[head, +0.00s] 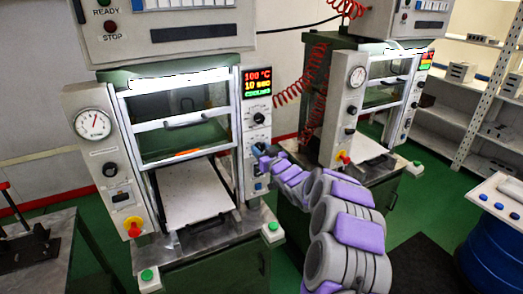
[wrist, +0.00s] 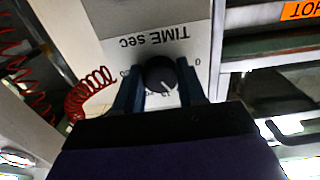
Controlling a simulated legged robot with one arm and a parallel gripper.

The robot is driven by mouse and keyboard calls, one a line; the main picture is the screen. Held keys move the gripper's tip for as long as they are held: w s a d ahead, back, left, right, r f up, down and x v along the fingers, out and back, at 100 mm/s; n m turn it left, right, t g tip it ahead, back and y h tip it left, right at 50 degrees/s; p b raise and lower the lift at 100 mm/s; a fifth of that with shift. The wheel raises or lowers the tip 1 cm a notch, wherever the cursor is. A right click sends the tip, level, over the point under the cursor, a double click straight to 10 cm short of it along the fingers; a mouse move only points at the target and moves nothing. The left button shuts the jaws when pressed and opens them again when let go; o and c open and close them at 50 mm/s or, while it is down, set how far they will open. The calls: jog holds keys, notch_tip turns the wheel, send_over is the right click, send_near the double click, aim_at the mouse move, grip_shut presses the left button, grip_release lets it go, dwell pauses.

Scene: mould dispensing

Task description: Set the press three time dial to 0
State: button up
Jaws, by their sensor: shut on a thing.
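The time dial (wrist: 160,74) is a round black knob on a pale panel marked "TIME sec", which appears upside down in the wrist view. A 0 stands to its right in that view, and its white pointer line points down, slightly right, towards partly hidden numbers. My gripper (wrist: 160,88) has one dark finger on each side of the dial and is shut on it. In the head view my gripper (head: 262,153) is at the control panel of the near press (head: 180,130). The press display (head: 257,83) reads 100 °C and 10 sec.
A second press (head: 370,110) stands to the right, with a red coiled hose (head: 305,85) between the presses. A white plate (head: 190,190) lies in the near press. A blue drum (head: 488,252) and white shelves (head: 470,125) are at the right.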

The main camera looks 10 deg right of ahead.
jog(key=shift+c, duration=1.4)
jog(key=shift+d, duration=0.1)
jog(key=shift+f+n+b, duration=0.1)
jog(key=shift+n+b, duration=0.2)
jog(key=shift+b, duration=0.05)
jog(key=shift+f+n+b, duration=0.15)
jog(key=shift+n+b, duration=0.75)
jog(key=shift+b, duration=0.1)
jog(key=shift+n+b, duration=0.8)
jog(key=shift+n, duration=0.1)
jog(key=n+b, duration=0.4)
jog(key=n, duration=0.1)
jog(key=shift+d+b, duration=0.1)
jog(key=shift+b, duration=0.25)
jog(key=shift+r+n+b, duration=0.25)
jog(key=shift+n+b, duration=0.8)
jog(key=shift+n, duration=0.35)
